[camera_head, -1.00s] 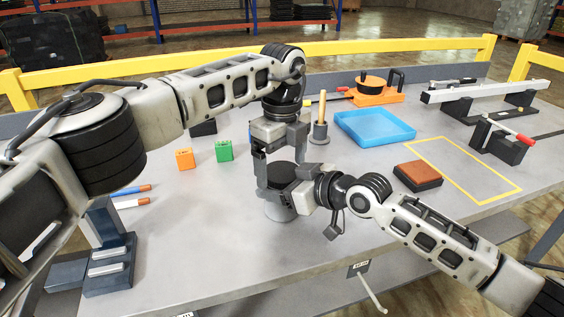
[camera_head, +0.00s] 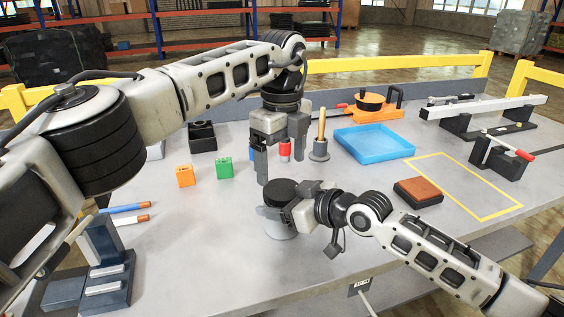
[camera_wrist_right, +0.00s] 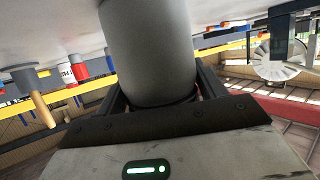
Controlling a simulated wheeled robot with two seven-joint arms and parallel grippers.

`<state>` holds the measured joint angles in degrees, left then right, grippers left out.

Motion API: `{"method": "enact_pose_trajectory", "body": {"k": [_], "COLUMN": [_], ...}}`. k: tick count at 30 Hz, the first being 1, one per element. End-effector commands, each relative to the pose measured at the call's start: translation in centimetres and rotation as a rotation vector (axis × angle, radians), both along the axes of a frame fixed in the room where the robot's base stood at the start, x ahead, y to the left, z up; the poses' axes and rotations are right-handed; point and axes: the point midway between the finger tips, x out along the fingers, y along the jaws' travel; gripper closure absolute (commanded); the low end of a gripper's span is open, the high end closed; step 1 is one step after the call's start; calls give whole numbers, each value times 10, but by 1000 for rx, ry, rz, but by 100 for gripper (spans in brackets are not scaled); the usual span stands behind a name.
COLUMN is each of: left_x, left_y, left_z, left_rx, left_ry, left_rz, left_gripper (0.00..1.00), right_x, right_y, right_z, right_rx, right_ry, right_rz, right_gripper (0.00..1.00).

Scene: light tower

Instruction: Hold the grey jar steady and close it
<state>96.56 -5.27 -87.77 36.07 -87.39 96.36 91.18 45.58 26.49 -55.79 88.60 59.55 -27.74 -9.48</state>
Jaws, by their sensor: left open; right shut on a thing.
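The grey jar (camera_head: 274,226) stands upright on the table, with a black lid (camera_head: 280,191) on its top. I cannot tell how tightly the lid sits. My right gripper (camera_head: 292,213) comes in from the right and is shut on the jar's body below the lid. In the right wrist view the grey jar (camera_wrist_right: 150,50) fills the space between the fingers. My left gripper (camera_head: 281,164) is open and empty above the lid, its fingers pointing down and apart from it.
A wooden peg on a dark base (camera_head: 319,150) and a red item (camera_head: 285,149) stand behind my left gripper. Orange (camera_head: 185,176) and green (camera_head: 224,168) blocks are to the left. A blue tray (camera_head: 375,142) and a brown-topped block (camera_head: 418,190) are to the right.

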Motion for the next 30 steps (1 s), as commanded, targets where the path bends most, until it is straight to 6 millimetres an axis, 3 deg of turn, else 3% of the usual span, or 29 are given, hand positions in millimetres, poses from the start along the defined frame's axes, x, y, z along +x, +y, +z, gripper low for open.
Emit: {"method": "enact_pose_trajectory", "body": {"k": [6, 16, 20, 30], "left_x": [0, 0, 0, 0], "left_y": [0, 0, 0, 0], "left_z": [29, 29, 19, -32], "left_rx": [0, 0, 0, 1], "left_ry": [-4, -2, -1, 0], "left_rz": [219, 236, 234, 234], "left_gripper": [14, 14, 14, 14], "right_x": [0, 0, 0, 0], "right_y": [0, 0, 0, 0], "right_z": [0, 0, 0, 0], "right_rx": [0, 0, 0, 0], "right_ry": [0, -1, -1, -1], "right_rz": [0, 0, 0, 0], "right_gripper": [94, 94, 94, 94]}}
